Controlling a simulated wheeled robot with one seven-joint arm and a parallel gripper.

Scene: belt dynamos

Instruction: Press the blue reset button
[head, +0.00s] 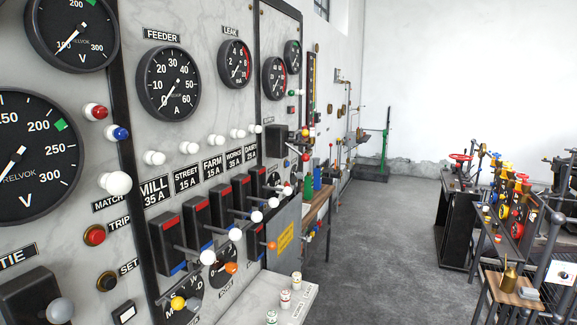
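No button that I can make out as a blue reset button shows in the head view. A small blue domed piece (121,133) sits on the marble panel below a similar red one (98,112); I cannot tell if it is a lamp or a button. A red round button (94,235) sits beside the TRIP label. A dark round button (107,281) sits beside the SET label. My gripper is not in view.
The marble panel (205,120) with dials and white-knobbed levers fills the left. A ledge (250,299) juts out at its foot. Bare grey floor (385,230) lies in the middle. Benches with machinery (515,215) stand at the right.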

